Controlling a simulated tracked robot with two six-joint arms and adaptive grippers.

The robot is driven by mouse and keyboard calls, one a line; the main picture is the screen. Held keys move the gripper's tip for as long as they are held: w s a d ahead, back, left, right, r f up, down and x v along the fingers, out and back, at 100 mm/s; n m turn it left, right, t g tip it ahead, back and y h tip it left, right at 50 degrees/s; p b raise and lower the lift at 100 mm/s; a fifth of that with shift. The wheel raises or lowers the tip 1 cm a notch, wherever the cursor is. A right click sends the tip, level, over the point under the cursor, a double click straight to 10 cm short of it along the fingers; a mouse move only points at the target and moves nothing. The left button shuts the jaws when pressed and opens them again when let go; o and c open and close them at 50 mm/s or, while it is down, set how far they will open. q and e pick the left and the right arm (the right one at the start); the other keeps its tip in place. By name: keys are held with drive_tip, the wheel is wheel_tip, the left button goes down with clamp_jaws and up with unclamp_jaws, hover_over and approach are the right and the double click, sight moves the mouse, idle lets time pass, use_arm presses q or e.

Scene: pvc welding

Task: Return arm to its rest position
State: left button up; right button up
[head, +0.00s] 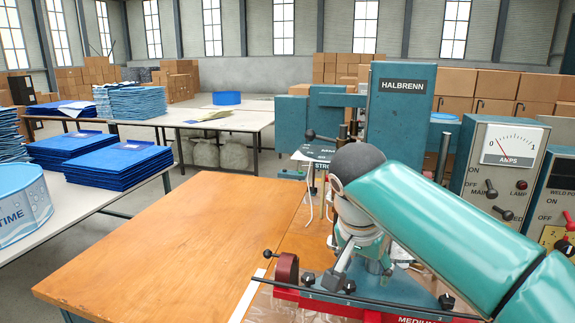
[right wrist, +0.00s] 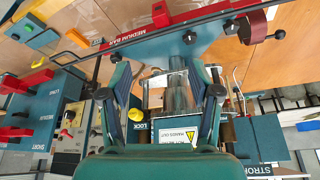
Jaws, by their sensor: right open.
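My right arm reaches in from the right in the head view. Its gripper (head: 352,262) is over the red-based end of the welding machine (head: 400,115) labelled HALBRENN, partly hidden by the wrist. In the right wrist view its two fingers (right wrist: 168,72) are spread apart with nothing held between them. A bar labelled MEDIUM BAR (right wrist: 145,38) lies beyond the fingertips. I cannot tell whether the fingers touch the machine. My left gripper is not in view.
A wooden tabletop (head: 165,245) is bare left of the machine. Control boxes with an AMPS meter (head: 510,150) stand at the right. Stacked blue sheets (head: 115,165) and a round blue-rimmed tub (head: 22,205) are on the left table. Cartons (head: 490,83) line the back.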

drive_tip(key=d+f+m+g+h+b, duration=0.15)
drive_tip(key=d+f+g, duration=0.4)
drive_tip(key=f, duration=0.85)
drive_tip(key=s+d+f+n+g+y+b, duration=0.1)
drive_tip(key=s+d+f, duration=0.15)
drive_tip(key=f, duration=0.85)
drive_tip(key=s+d+f+n+g+y+b, duration=0.15)
drive_tip(key=s+f, duration=0.25)
drive_tip(key=f, duration=0.7)
drive_tip(key=s+a+f+y+b, duration=0.1)
drive_tip(key=s+a+f+y, duration=0.1)
drive_tip(key=s+a+f, duration=0.35)
drive_tip(key=s+a+f+n+y, duration=0.1)
drive_tip(key=s+a+f+y, duration=0.1)
drive_tip(key=s+f, duration=0.6)
drive_tip(key=s+a+f+y+b, duration=0.1)
drive_tip(key=s+a+f+y, duration=0.15)
drive_tip(key=s+f, duration=0.45)
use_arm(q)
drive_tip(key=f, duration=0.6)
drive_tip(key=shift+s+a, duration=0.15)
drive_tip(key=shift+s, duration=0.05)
use_arm(e)
drive_tip(key=w+n+t, duration=0.2)
drive_tip(key=t, duration=0.1)
drive_tip(key=w+t+h, duration=0.1)
drive_tip(key=shift+w+a+r+n+t, duration=0.35)
drive_tip(key=shift+a+n+t, duration=0.05)
